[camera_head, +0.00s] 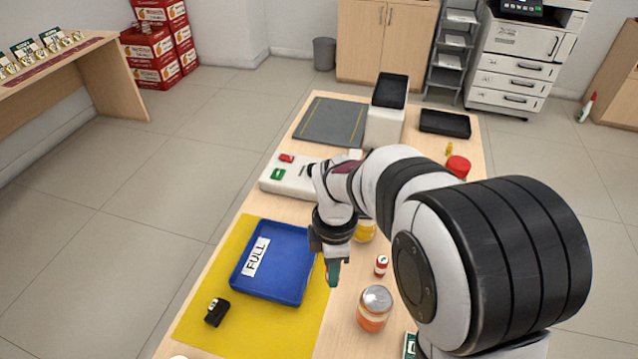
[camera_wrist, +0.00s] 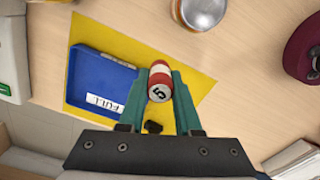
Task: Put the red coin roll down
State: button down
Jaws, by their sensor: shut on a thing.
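My gripper (camera_head: 333,272) is over the right edge of the yellow mat (camera_head: 205,318), just right of the blue tray marked FULL (camera_head: 283,257). In the wrist view its teal fingers (camera_wrist: 160,88) are shut on the red coin roll (camera_wrist: 160,76), which has a white band and a pale end marked 5. The held roll is hidden in the head view. I cannot tell whether its lower end touches anything. A similar small red-and-white roll (camera_head: 381,266) stands on the counter to the right of my gripper.
An orange jar with a silver lid (camera_head: 373,308) stands right of my gripper, and a yellow one (camera_head: 365,230) stands behind. A small black object (camera_head: 217,312) lies on the mat's left part. The tray looks empty.

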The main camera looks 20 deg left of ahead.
jog(key=w+a+n, duration=0.5)
jog(key=w, duration=0.3)
send_over(272, 265)
notch_tip(272, 265, down, 7)
jog(key=shift+d+r, duration=0.1)
jog(key=shift+d, duration=0.05)
jog(key=shift+a+f, duration=0.25)
jog(key=shift+f, duration=1.9)
jog(key=shift+f, duration=0.1)
jog(key=c, duration=0.6)
grip_release()
